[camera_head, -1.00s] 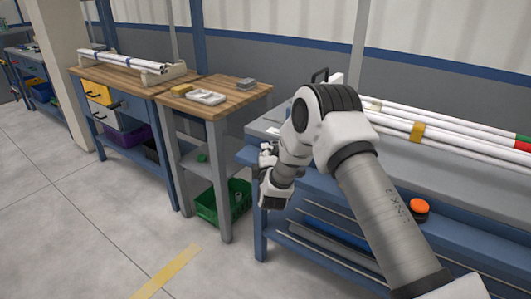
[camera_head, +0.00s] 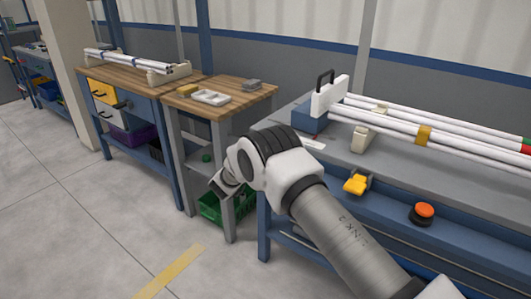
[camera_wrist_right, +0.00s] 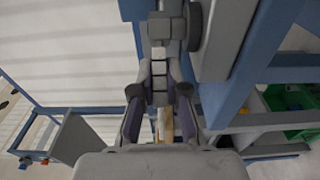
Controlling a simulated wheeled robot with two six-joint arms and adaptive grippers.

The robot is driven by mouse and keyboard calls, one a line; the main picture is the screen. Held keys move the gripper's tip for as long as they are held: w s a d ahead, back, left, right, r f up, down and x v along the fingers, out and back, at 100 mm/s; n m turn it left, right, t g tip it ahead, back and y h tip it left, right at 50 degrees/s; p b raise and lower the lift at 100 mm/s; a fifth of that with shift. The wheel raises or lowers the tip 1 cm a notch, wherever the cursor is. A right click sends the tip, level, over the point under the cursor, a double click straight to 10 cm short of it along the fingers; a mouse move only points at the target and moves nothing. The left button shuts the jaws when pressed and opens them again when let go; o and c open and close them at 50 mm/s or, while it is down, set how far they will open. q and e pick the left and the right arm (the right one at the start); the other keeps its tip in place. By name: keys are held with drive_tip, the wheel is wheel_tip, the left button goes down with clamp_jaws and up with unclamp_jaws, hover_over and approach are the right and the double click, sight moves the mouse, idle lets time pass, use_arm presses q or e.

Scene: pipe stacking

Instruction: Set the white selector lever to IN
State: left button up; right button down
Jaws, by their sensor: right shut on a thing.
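In the right wrist view my right gripper (camera_wrist_right: 160,82) is shut on a small pale grey piece between its fingertips. I cannot make out firmly whether the held piece is the white selector lever, and no IN marking is readable. In the head view my right arm comes in from the lower right across the front of the grey bench, and its gripper is hidden behind its wrist. My left gripper is not in view.
The grey bench (camera_head: 395,168) carries white pipes (camera_head: 440,132), a white plate with a black handle (camera_head: 328,97), a yellow piece (camera_head: 356,184) and an orange button (camera_head: 425,210). A wooden table (camera_head: 240,104) stands left, with a green crate (camera_head: 208,207) below. Open floor lies front left.

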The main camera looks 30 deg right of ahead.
drive_tip(key=shift+w+f+m+g+h, duration=0.1)
drive_tip(key=shift+w+m+g+h, duration=0.15)
drive_tip(key=shift+m+g, duration=0.35)
drive_tip(key=c, duration=1.2)
unclamp_jaws()
drive_tip(key=shift+d, duration=0.1)
drive_tip(key=v, duration=1.2)
drive_tip(key=shift+w, duration=0.1)
drive_tip(key=shift+f, duration=0.15)
